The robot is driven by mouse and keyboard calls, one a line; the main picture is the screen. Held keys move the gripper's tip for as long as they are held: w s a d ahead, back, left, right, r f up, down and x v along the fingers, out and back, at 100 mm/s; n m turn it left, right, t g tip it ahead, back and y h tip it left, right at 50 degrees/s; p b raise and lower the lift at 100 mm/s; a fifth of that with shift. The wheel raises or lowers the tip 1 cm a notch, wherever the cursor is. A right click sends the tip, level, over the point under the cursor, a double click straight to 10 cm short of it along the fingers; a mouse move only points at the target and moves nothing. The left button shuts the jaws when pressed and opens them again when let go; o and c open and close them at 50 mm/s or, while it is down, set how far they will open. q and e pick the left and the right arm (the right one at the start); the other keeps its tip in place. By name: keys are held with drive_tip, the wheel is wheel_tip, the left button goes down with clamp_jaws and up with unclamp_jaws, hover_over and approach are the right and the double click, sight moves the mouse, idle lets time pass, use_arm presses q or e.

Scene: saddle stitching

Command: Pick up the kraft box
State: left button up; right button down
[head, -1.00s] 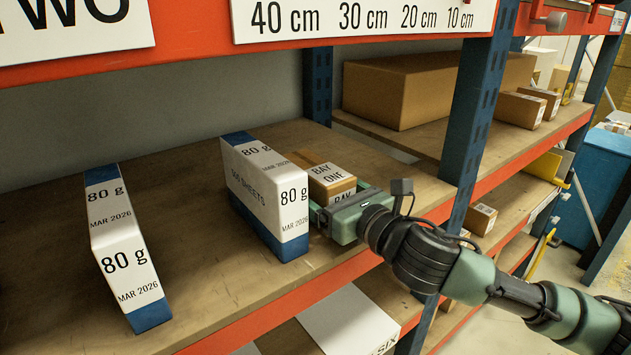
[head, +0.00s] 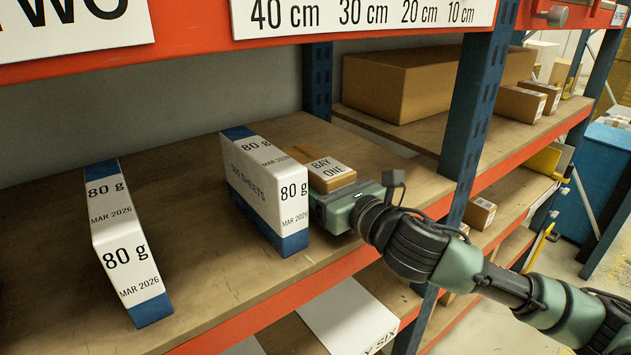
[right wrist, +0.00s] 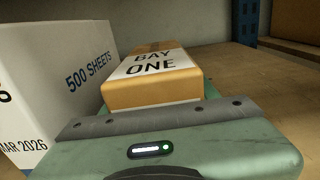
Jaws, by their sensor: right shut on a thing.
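The kraft box (head: 326,169) is small and brown with a white label reading BAY ONE. It lies on the shelf board right beside a white and blue paper ream in the head view, and it also shows in the right wrist view (right wrist: 152,88). My right gripper (head: 338,203) is at the box's front end, shut on it. Its fingers are mostly hidden by the gripper body and the box. Whether the box touches the shelf cannot be told. My left gripper is not in view.
The ream (head: 265,192) stands close on the left of the box and also shows in the right wrist view (right wrist: 62,80). Another ream (head: 122,245) stands farther left. A blue upright (head: 473,105) is to the right. The board between the reams is clear.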

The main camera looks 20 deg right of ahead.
wheel_tip(320, 180, up, 10)
drive_tip(key=shift+r, duration=0.1)
idle(0.4)
